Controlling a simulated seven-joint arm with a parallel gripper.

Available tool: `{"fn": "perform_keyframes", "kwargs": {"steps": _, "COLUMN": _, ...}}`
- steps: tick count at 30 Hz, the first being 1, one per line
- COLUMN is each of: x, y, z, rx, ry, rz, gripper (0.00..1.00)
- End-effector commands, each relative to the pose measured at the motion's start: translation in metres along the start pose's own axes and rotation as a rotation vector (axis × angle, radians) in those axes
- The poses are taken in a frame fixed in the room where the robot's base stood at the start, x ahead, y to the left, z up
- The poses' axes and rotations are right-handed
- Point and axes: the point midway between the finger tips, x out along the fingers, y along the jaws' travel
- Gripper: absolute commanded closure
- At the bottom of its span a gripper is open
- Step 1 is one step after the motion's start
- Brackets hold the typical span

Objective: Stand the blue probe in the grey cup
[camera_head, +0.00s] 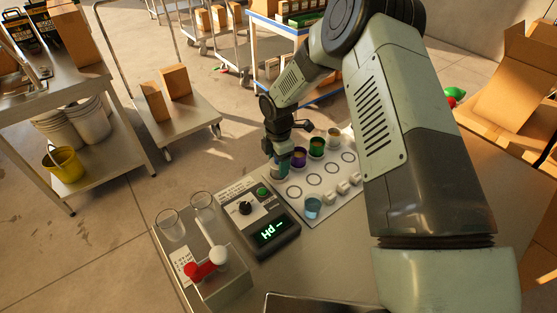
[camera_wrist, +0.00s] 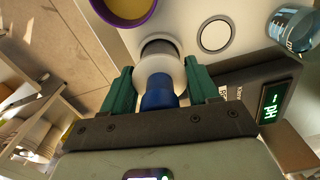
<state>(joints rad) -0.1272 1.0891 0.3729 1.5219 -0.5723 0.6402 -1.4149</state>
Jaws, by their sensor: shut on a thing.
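My gripper (camera_head: 279,160) points down at the near-left end of the row of cups. In the wrist view its green fingers (camera_wrist: 160,88) stand either side of the blue probe (camera_wrist: 159,93) and are shut on it. The probe's far end runs into a pale round part, and I cannot tell whether that is probe or cup. A grey round rim (camera_wrist: 158,46), seemingly the grey cup's, shows just beyond it. Whether the probe's tip is inside the cup is hidden. In the head view the gripper covers most of this spot.
A purple cup (camera_head: 299,158) stands close beside the gripper, with a green cup (camera_head: 316,147) and a pale cup (camera_head: 333,137) beyond. A clear glass (camera_head: 313,207) stands on the ringed white board.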

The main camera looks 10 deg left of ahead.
Motion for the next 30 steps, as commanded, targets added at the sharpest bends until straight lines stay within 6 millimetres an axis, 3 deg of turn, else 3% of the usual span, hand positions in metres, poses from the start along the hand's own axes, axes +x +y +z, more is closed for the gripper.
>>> {"fn": "perform_keyframes", "kwargs": {"steps": 1, "x": 0.001, "y": 0.0, "z": 0.0, "rx": 0.0, "ry": 0.0, "rz": 0.0, "gripper": 0.73}}
{"fn": "perform_keyframes", "kwargs": {"steps": 2, "x": 0.001, "y": 0.0, "z": 0.0, "rx": 0.0, "ry": 0.0, "rz": 0.0, "gripper": 0.36}}
{"fn": "perform_keyframes", "kwargs": {"steps": 3, "x": 0.001, "y": 0.0, "z": 0.0, "rx": 0.0, "ry": 0.0, "rz": 0.0, "gripper": 0.3}}
{"fn": "perform_keyframes", "kwargs": {"steps": 14, "x": -0.003, "y": 0.0, "z": 0.0, "rx": 0.0, "ry": 0.0, "rz": 0.001, "gripper": 0.3}}
{"fn": "perform_keyframes", "kwargs": {"steps": 30, "x": -0.046, "y": 0.0, "z": 0.0, "rx": 0.0, "ry": 0.0, "rz": 0.001, "gripper": 0.3}}
